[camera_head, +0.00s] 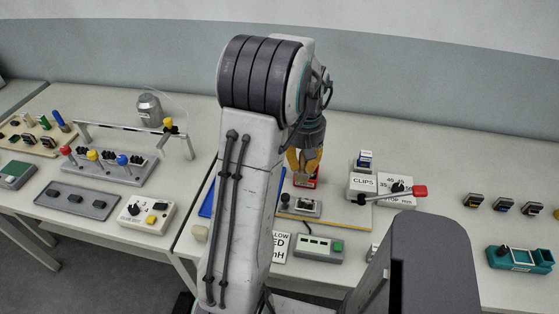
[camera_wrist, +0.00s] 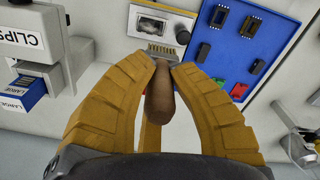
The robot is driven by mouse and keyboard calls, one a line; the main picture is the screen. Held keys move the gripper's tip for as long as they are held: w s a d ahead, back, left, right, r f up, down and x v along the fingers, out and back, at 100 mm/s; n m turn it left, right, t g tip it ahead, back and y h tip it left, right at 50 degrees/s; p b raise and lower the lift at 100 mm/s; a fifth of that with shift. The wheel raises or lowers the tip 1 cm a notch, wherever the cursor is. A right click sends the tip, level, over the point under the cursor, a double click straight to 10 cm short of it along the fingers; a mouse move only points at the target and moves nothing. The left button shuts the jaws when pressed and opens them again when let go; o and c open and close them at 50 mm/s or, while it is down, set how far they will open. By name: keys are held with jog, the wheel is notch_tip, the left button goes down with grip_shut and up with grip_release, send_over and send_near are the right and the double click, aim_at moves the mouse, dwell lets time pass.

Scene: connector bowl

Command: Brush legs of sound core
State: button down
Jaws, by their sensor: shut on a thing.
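My gripper (camera_head: 303,172) is shut on a brown rounded handle (camera_wrist: 159,100), which shows between its yellow fingers in the wrist view. A pale toothed strip (camera_wrist: 160,50) shows just past the handle; I cannot tell if it is brush bristles or part of the fixture. A grey fixture (camera_head: 301,206) with a dark recess stands in front of the gripper; it also shows at the top of the wrist view (camera_wrist: 155,12). Something pale lies in its recess. I cannot make out which part is the sound core. A red item (camera_head: 307,184) shows below the fingers in the head view.
A blue tray (camera_wrist: 262,58) holds black, green and red parts. The CLIPS box (camera_head: 364,183) and a red-ended lever (camera_head: 419,191) stand right of the gripper in the head view. A grey box with a green button (camera_head: 320,247) is nearer me.

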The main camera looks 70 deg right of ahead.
aim_at(306, 182)
jog(key=shift+s+r, duration=0.1)
jog(key=shift+s, duration=0.25)
dwell(0.4)
jog(key=shift+f+b, duration=3.15)
jog(key=shift+f, duration=0.65)
jog(key=shift+f+b, duration=0.55)
jog(key=shift+f, duration=0.15)
jog(key=shift+s, duration=0.3)
jog(key=shift+s, duration=0.9)
jog(key=shift+w, duration=0.25)
jog(key=shift+w, duration=0.95)
jog(key=shift+s, duration=0.25)
